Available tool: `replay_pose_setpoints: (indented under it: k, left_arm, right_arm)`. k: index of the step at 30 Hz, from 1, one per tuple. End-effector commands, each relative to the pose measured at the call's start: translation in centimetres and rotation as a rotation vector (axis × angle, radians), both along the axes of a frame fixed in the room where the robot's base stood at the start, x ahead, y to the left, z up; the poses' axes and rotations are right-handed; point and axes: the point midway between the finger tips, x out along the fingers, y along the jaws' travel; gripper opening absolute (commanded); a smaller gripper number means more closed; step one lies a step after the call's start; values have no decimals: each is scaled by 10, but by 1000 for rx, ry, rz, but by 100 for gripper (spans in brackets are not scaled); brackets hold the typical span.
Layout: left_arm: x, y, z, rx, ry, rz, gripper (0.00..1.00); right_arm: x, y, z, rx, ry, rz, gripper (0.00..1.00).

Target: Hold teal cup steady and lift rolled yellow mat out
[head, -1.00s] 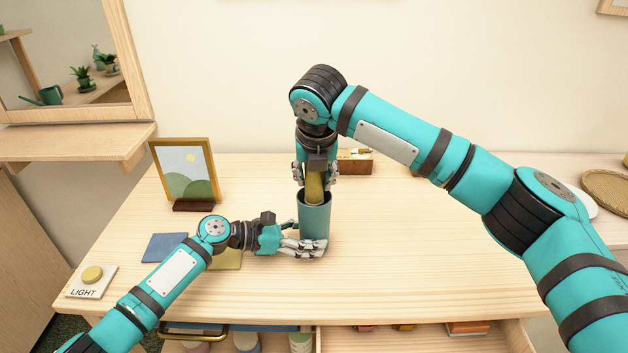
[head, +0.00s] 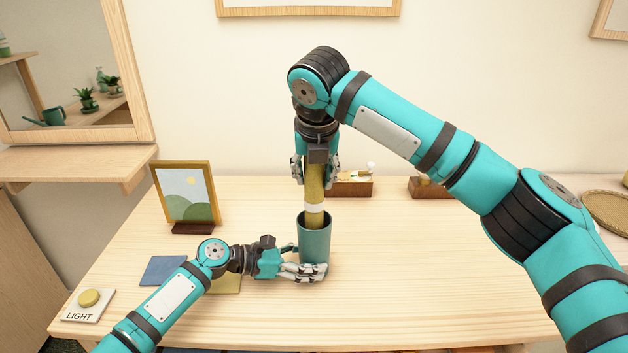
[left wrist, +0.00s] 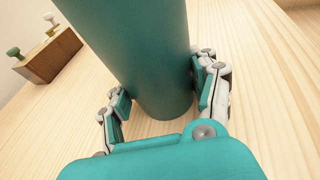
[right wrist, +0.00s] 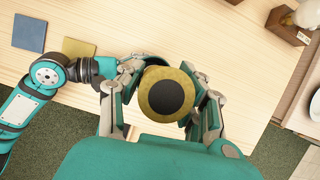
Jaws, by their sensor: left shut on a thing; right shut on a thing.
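The teal cup (head: 315,240) stands upright on the wooden table. My left gripper (head: 305,272) is shut on its lower part, and the left wrist view shows fingers on both sides of the cup (left wrist: 150,60). The rolled yellow mat (head: 315,190) is upright, with a pale band near its lower visible part. Its lower end is inside the cup, hidden by the wall. My right gripper (head: 316,172) is shut on the mat's upper part from above. The right wrist view shows the mat's round end (right wrist: 166,95) between the fingers.
A picture frame (head: 186,195) stands at the left back. Wooden blocks (head: 350,187) with small items sit behind the mat. A blue square (head: 163,270) and a light switch plate (head: 88,304) lie at left. The table right of the cup is clear.

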Motion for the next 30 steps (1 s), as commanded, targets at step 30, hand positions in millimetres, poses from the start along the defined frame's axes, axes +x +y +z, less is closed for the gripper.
replay_pose_setpoints:
  k: [30]
  left_arm:
    - [0, 0, 0, 1, 1, 0, 31]
  right_arm:
    - [0, 0, 62, 0, -1, 0, 2]
